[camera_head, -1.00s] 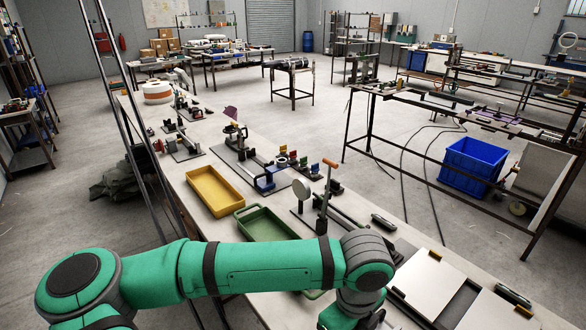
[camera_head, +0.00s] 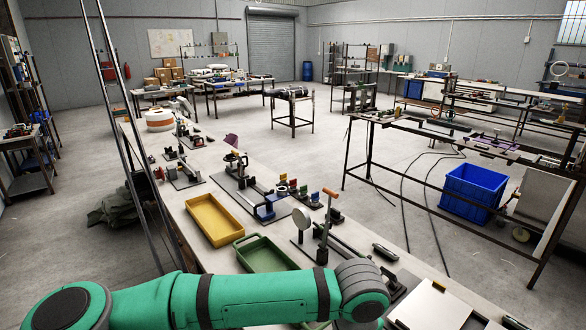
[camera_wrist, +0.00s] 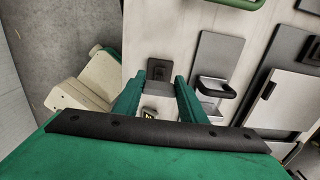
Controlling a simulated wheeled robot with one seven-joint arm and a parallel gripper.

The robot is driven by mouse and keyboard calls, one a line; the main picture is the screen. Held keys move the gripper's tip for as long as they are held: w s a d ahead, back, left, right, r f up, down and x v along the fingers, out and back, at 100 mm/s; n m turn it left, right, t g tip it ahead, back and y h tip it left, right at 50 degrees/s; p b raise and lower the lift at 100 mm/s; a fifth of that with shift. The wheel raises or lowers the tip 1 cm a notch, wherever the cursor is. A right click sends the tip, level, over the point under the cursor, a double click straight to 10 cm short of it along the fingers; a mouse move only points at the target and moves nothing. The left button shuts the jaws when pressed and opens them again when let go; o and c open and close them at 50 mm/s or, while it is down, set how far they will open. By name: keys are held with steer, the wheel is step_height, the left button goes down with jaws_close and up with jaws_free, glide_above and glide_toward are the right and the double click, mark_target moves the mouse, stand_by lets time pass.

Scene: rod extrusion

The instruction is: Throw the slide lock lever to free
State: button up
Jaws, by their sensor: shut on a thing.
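In the wrist view my gripper (camera_wrist: 160,84) points down at the bench with its two green fingers apart. A grey block with a dark square top (camera_wrist: 158,68) shows between the fingertips, and the jaws are closed on it. Whether this is the slide lock lever I cannot tell. In the head view my gripper is out of sight below the frame. A lever with an orange handle (camera_head: 330,192) stands upright on the bench there.
A green tray (camera_head: 262,254) and a yellow tray (camera_head: 213,219) sit farther along the bench. A pale plate (camera_head: 432,304) lies at the near right.

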steer(key=shift+w+a, duration=0.25)
steer(key=shift+w, duration=0.05)
steer(key=shift+c, duration=0.2)
steer(key=shift+o, duration=0.2)
steer(key=shift+w+a+f, duration=0.15)
steer(key=shift+w+a, duration=0.1)
steer(key=shift+w, duration=0.05)
steer(key=shift+w+a, duration=0.1)
steer(key=shift+c, duration=0.2)
steer(key=shift+w+a+f, duration=0.25)
steer(key=shift+w, duration=0.05)
steer(key=shift+o, duration=0.2)
steer(key=shift+w+f, duration=0.1)
steer(key=o, duration=1.5)
steer(key=shift+a+f, duration=0.1)
steer(key=shift+c, duration=0.2)
